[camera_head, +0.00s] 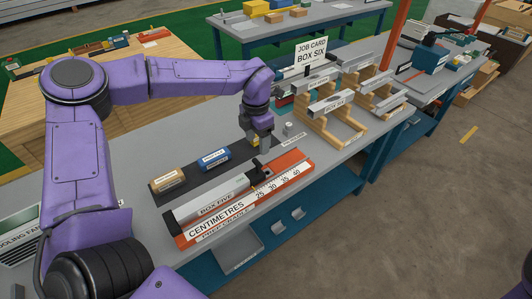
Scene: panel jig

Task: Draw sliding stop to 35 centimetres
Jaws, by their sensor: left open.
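The orange jig (298,158) lies on the grey bench with a white centimetre scale (240,208) along its front. The scale shows 25, 30, 35 and 40 toward its right end. The sliding stop looks like a small dark block (258,171) on the jig, near the 25 mark; its exact reading is too small to tell. A grey bar labelled BOX FIVE (208,203) lies along the jig, its right end close to the stop. My left gripper (264,149) is open, points down, and is just above and behind the stop. Whether it touches anything is unclear. My right gripper is out of view.
Wooden racks (335,122) with grey panels and a job card reading BOX SIX (311,51) stand at the back right.

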